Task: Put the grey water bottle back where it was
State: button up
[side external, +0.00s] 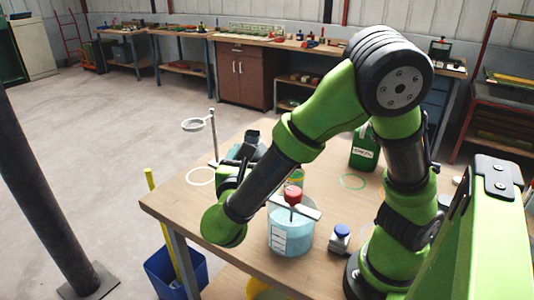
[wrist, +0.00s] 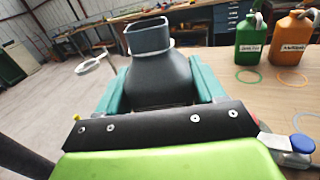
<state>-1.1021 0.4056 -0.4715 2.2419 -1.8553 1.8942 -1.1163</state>
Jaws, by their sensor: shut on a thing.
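The grey water bottle (wrist: 158,80) is dark grey with a wide open neck; it fills the middle of the wrist view. My gripper (wrist: 152,92) is shut on it, with a teal finger on each side of its body. In the side view my gripper (side external: 246,155) is above the left part of the table, and the dark neck of the bottle (side external: 252,137) shows behind it. Most of the bottle is hidden there. A white ring marking (side external: 201,176) lies on the table's left corner and is empty. I cannot tell whether the bottle touches the table.
A ring stand (side external: 212,135) rises at the table's back left edge, close to my gripper. A pale blue vessel with a red knob (side external: 291,235) and a blue-capped bottle (side external: 340,240) stand in front. Green (wrist: 251,40) and orange (wrist: 291,40) jugs stand at the right, with ring markings before them.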

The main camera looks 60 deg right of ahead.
jog(key=shift+d+g, duration=0.3)
jog(key=w+d+f+m+g+h, duration=0.1)
jog(key=w+d+f+m+g, duration=0.4)
jog(key=w+d+f, duration=0.5)
jog(key=shift+n+g, duration=0.5)
jog(key=shift+g, duration=0.2)
jog(key=shift+w+a+f, duration=0.2)
jog(key=shift+w+f, duration=0.05)
jog(key=shift+f, duration=1.05)
jog(key=shift+w+a+f, duration=0.15)
jog(key=shift+w+f, duration=0.1)
jog(key=shift+f, duration=1.05)
jog(key=shift+w+a+f, duration=0.2)
jog(key=shift+w+f, duration=0.05)
jog(key=shift+f, duration=1.05)
jog(key=shift+f, duration=0.15)
jog(key=o, duration=1.3)
